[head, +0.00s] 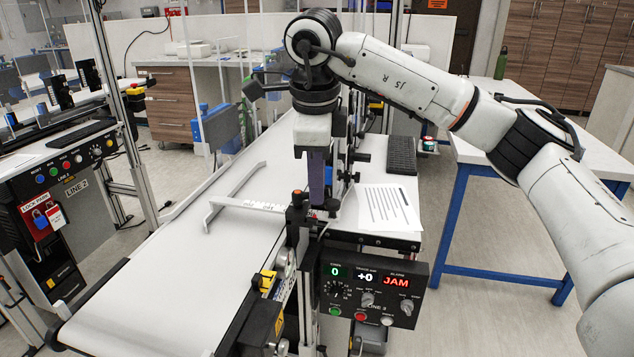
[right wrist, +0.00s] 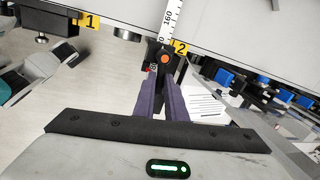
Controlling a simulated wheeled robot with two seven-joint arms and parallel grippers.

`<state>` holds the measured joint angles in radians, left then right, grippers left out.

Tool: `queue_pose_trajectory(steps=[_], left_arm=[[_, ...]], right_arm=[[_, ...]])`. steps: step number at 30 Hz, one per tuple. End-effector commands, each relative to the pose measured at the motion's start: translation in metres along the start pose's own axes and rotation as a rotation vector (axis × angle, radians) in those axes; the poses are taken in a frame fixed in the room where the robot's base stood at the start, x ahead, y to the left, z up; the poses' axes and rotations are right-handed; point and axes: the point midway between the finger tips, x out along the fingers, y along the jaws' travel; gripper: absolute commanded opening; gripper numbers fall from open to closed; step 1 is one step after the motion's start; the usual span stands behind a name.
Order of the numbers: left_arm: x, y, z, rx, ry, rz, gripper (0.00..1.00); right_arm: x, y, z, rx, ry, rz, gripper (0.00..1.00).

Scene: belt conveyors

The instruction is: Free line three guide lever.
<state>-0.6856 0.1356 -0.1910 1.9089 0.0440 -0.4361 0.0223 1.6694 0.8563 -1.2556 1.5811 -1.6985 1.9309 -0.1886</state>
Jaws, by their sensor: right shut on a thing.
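My right gripper (head: 317,200) points down at the near edge of the line three belt, its purple fingers shut on the guide lever. In the right wrist view, the fingers (right wrist: 160,92) close around the black lever, beside a black clamp block (right wrist: 165,60) with an orange button. The lever is mostly hidden by the fingers. A white scale (right wrist: 172,18) runs out from the block over the belt. In the head view, the white guide rail (head: 235,196) lies across the belt. The line three panel (head: 372,291) shows JAM in red.
The white conveyor belt (head: 160,275) has clear room left of the clamp. A paper sheet (head: 388,207) lies right of my gripper. A yellow-tagged clamp (head: 268,281) stands on the belt's near edge. A white table (head: 520,150) is at the right; line two's panel (head: 65,165) is at the left.

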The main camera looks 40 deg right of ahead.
Motion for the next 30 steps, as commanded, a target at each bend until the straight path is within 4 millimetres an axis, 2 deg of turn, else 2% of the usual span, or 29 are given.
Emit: queue_pose_trajectory(steps=[6,7,9,10,20,23,30], left_arm=[[0.0,0.0,0.0,0.0,-0.001,0.0,0.31],[0.0,0.0,0.0,0.0,-0.001,0.0,0.31],[0.0,0.0,0.0,0.0,-0.001,0.0,0.31],[0.0,0.0,0.0,0.0,-0.001,0.0,0.31],[0.0,0.0,0.001,0.0,-0.001,0.0,0.31],[0.001,0.0,0.001,0.0,-0.001,0.0,0.31],[-0.006,0.0,-0.005,0.0,-0.002,0.0,0.31]], right_arm=[[-0.001,-0.001,0.0,0.002,-0.003,-0.002,0.0],[-0.001,-0.001,0.0,0.002,-0.003,-0.002,0.16],[-0.001,0.0,0.0,0.002,-0.002,-0.002,0.28],[-0.001,0.0,0.0,0.002,-0.002,-0.001,0.3],[-0.003,0.0,0.001,0.002,-0.002,-0.001,0.3],[-0.014,0.0,0.001,0.002,-0.003,-0.002,0.3],[-0.066,-0.002,0.001,0.003,-0.004,-0.006,0.3]])
